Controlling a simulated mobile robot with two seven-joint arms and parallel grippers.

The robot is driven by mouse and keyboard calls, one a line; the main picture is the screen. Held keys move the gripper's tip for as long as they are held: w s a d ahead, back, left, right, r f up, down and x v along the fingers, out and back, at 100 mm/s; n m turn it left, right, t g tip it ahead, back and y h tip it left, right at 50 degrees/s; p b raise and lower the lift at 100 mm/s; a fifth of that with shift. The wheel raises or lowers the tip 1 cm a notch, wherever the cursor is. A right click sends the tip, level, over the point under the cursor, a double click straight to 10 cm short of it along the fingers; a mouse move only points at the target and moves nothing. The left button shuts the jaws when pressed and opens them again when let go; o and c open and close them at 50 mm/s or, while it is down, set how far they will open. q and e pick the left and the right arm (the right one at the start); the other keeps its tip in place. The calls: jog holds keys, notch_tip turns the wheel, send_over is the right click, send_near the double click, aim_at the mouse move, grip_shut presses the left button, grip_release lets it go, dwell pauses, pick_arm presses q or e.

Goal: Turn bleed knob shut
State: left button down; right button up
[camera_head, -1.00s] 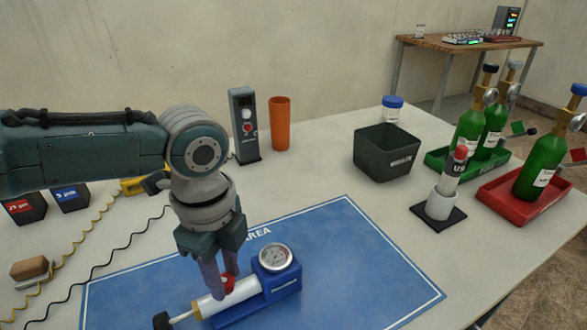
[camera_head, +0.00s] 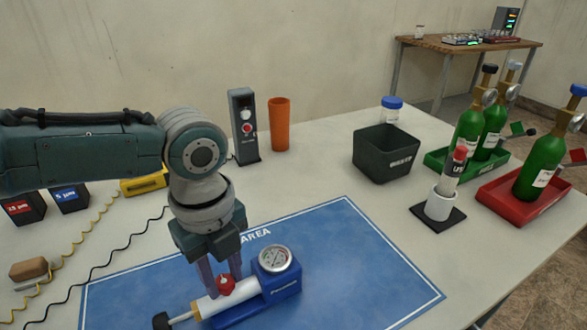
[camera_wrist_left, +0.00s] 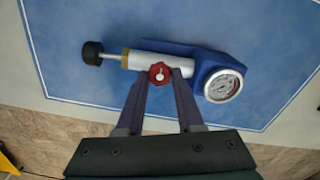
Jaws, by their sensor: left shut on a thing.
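The bleed knob (camera_head: 226,283) is a small red knob on the side of a hand pump with a white barrel (camera_head: 213,303) and a blue base. The pump lies on the blue mat, with its round gauge (camera_head: 275,259) to the right and its black handle (camera_head: 162,321) to the left. My left gripper (camera_head: 224,288) points down at the knob. In the left wrist view its two fingers hold the red knob (camera_wrist_left: 159,74) from either side. My right gripper is not in view.
The blue mat (camera_head: 370,270) is clear to the right of the pump. Behind stand a dark meter (camera_head: 243,125), an orange cup (camera_head: 279,124) and a dark bin (camera_head: 385,160). Green bottles stand in green and red trays (camera_head: 515,210) at right. A coiled yellow cord (camera_head: 85,235) lies at left.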

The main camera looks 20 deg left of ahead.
aim_at(225, 282)
pick_arm(q)
jog(key=c, duration=0.5)
grip_release()
jog(key=shift+c, duration=0.2)
notch_tip(225, 282, up, 10)
jog(key=p, duration=0.2)
